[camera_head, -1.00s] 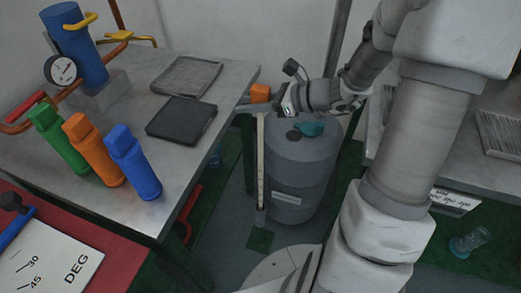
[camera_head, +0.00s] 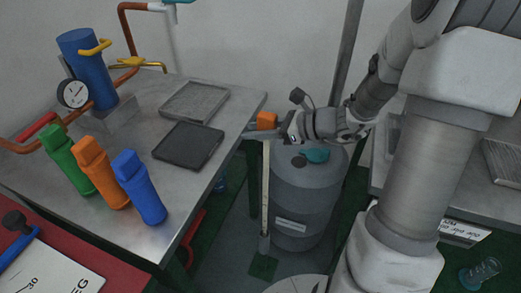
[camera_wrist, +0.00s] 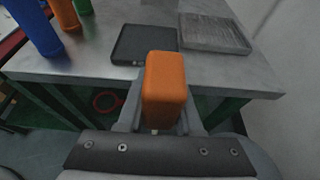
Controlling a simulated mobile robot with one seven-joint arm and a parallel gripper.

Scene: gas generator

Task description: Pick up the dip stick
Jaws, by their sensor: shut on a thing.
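The dip stick has an orange block handle (camera_head: 266,121) and a long thin pale shaft (camera_head: 265,190) hanging nearly upright below it. My gripper (camera_head: 262,131) is shut on it just beyond the table's right edge, beside the grey drum. In the wrist view the orange handle (camera_wrist: 165,88) stands between my gripper's fingers (camera_wrist: 160,122). The shaft is mostly hidden there. In the head view its lower end reaches down near a grey piece close to the floor; I cannot tell if they touch.
The metal table (camera_head: 225,115) holds a black tray (camera_head: 188,145), a grey mesh tray (camera_head: 194,102), green, orange and blue bottles (camera_head: 138,187) and a gauge (camera_head: 73,93). The grey drum (camera_head: 300,205) stands right behind the shaft. Another bench is at the right.

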